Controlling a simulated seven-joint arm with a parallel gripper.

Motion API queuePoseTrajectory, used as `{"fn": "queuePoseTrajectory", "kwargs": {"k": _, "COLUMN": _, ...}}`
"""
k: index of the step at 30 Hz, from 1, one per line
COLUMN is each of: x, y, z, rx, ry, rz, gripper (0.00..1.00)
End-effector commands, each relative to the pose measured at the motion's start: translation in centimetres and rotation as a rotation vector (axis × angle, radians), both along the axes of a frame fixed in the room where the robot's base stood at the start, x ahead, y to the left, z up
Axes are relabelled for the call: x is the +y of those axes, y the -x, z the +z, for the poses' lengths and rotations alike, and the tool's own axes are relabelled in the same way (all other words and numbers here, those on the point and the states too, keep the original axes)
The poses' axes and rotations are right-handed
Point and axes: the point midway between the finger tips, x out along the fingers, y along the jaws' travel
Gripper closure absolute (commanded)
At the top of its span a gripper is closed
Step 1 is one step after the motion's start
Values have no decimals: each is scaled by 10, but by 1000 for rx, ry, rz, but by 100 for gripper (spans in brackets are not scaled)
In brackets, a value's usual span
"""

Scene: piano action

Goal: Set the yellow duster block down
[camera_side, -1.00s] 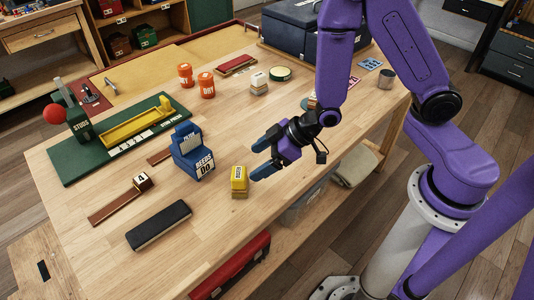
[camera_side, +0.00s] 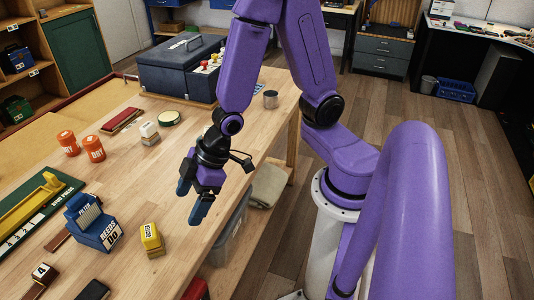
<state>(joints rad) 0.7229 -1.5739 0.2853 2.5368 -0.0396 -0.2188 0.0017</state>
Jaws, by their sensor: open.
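The yellow duster block (camera_side: 151,239) rests on the wooden workbench (camera_side: 160,185), to the right of a blue reeds holder (camera_side: 92,223) marked "DO" and apart from it. My gripper (camera_side: 192,200) is open and empty. Its blue fingers point down, up and to the right of the block in the picture, with a clear gap between them. The block's underside is hidden; it looks level on the bench.
A green board with a yellow tray (camera_side: 25,208) lies at left. A blue case (camera_side: 180,68) and grey cup (camera_side: 270,98) stand behind.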

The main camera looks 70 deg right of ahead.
Motion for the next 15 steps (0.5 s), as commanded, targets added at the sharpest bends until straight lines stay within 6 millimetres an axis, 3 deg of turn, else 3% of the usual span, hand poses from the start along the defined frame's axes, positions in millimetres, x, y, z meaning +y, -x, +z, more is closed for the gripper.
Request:
{"fn": "queuePoseTrajectory", "kwargs": {"k": 5, "x": -17, "y": 43, "z": 31, "rx": 88, "ry": 118, "rz": 66, "gripper": 15}}
{"fn": "queuePoseTrajectory", "kwargs": {"k": 15, "x": -76, "y": 124, "z": 83, "rx": 243, "ry": 346, "rz": 176, "gripper": 15}}
